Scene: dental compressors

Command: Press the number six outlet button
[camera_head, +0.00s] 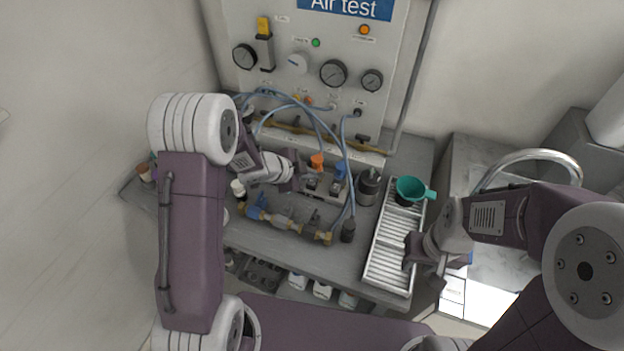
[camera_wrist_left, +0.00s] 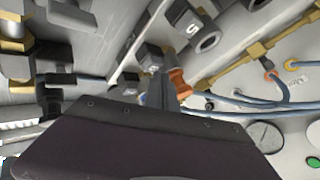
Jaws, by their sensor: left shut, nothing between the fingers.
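The outlet block (camera_head: 322,187) stands on the bench below the panel, with an orange fitting (camera_head: 317,160) and a blue fitting (camera_head: 340,171) behind it. In the left wrist view, one dark button cube (camera_wrist_left: 185,22) reads 5. Another cube (camera_wrist_left: 150,57) sits beside it, its number too small to read surely. My left gripper (camera_head: 296,180) is shut and empty at the block's left end. In the left wrist view its fingertips (camera_wrist_left: 160,88) lie just below the second cube, and I cannot tell whether they touch it.
The white slatted tray (camera_head: 385,262) and a teal cup (camera_head: 411,189) are right of the block. Blue hoses (camera_head: 300,106) hang from the gauge panel (camera_head: 318,50). A brass and blue valve assembly (camera_head: 290,224) lies in front of the block. A sink (camera_head: 510,220) is at right.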

